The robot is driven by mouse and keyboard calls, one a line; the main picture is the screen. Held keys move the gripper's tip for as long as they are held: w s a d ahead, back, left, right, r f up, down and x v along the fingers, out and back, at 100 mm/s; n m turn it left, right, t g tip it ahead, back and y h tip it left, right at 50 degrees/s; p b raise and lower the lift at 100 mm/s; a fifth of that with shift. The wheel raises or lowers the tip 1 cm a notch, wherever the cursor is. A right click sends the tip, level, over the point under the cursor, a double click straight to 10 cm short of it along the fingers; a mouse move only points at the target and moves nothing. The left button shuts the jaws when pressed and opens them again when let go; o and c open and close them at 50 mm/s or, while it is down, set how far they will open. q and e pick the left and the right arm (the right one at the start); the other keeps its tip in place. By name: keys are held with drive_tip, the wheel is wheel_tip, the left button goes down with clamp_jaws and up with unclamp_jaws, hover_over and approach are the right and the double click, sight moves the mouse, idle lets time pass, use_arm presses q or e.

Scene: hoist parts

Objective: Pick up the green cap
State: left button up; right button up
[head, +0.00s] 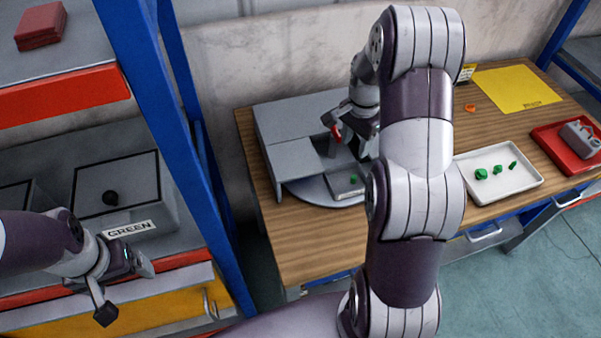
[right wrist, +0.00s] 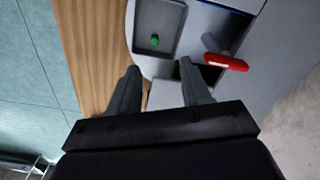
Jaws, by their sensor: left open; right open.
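A small green piece, which looks like the green cap (head: 353,180), lies in a shallow grey tray (head: 344,190) on the round plate of a grey machine. The right wrist view shows the green cap (right wrist: 154,41) lying alone in the tray (right wrist: 168,12). My right gripper (right wrist: 158,80) is open and empty, its fingers pointing toward the tray with the cap ahead of and between them, apart from it. In the head view my right gripper (head: 361,140) is partly hidden by its own arm. My left gripper (head: 124,288) is open and empty in front of the left shelf.
A red handle (right wrist: 228,62) on a grey post stands close to my right gripper. A white tray (head: 470,158) with three green pieces and a red tray (head: 549,135) with a grey part are on the right. A grey box (head: 165,195) labelled GREEN sits on the left shelf.

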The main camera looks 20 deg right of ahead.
drive_tip(key=m+p, duration=0.1)
drive_tip(key=p, duration=0.1)
hover_over(354, 177)
drive_tip(key=f, duration=0.8)
drive_tip(key=shift+w+a+f, duration=0.1)
drive_tip(key=shift+a+f, duration=0.05)
drive_tip(key=shift+a, duration=0.05)
drive_tip(key=f, duration=0.1)
drive_tip(key=f+p, duration=0.1)
drive_tip(key=f, duration=0.2)
drive_tip(key=shift+d+f, duration=0.2)
drive_tip(key=shift+d, duration=0.15)
drive_tip(key=shift+f, duration=0.25)
drive_tip(key=shift+a, duration=0.15)
drive_tip(key=shift+c, duration=0.3)
drive_tip(key=shift+r, duration=0.1)
drive_tip(key=c, duration=0.5)
clamp_jaws()
use_arm(q)
drive_tip(key=r, duration=0.1)
drive_tip(key=d+r, duration=0.1)
drive_tip(key=r, duration=0.1)
drive_tip(key=shift+s+d+r, duration=0.15)
drive_tip(key=shift+d+r, duration=0.2)
